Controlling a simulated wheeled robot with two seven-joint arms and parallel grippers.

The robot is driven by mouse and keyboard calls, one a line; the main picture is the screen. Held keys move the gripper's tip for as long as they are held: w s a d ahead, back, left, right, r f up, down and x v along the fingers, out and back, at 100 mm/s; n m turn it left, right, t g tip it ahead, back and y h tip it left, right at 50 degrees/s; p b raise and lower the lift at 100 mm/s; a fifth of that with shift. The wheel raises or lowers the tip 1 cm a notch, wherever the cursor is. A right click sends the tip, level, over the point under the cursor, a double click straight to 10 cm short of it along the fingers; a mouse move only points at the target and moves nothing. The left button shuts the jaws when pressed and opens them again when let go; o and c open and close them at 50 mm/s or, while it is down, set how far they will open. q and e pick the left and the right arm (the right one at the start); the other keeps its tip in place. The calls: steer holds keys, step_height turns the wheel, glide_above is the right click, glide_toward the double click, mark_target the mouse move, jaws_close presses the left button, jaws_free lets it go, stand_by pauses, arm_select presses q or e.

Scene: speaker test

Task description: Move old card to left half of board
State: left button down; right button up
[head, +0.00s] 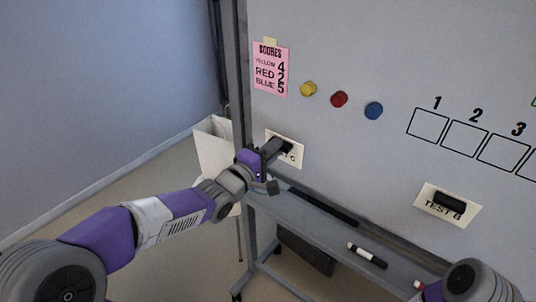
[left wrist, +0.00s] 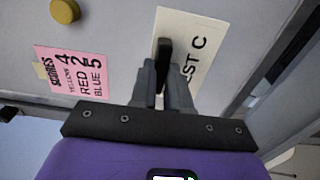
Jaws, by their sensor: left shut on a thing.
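A white card lettered "C" (head: 296,157) is on the whiteboard (head: 345,50) near its left edge, below the pink score sheet. It reads "ST C" in the left wrist view (left wrist: 199,32), with its start hidden by my fingers. My left gripper (head: 282,147) is at this card, shut on its black handle (left wrist: 164,48). The card looks flat against the board; I cannot tell if it touches. A second white card, "TEST B" (head: 430,206), with a black handle (head: 449,202), is on the board at lower right. My right gripper is out of view.
The pink score sheet (head: 270,72) and yellow (head: 308,89), red (head: 339,99) and blue (head: 374,110) magnets are above the card. Numbered boxes (head: 465,138) are at right. A tray (head: 320,222) with a marker (head: 367,256) runs below.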

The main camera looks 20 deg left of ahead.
arm_select(q)
steer(key=shift+x, duration=2.45)
steer(key=shift+w+d, duration=0.1)
steer(key=shift+w, duration=0.3)
steer(key=c, duration=0.6)
jaws_free()
steer(key=shift+v, duration=3.55)
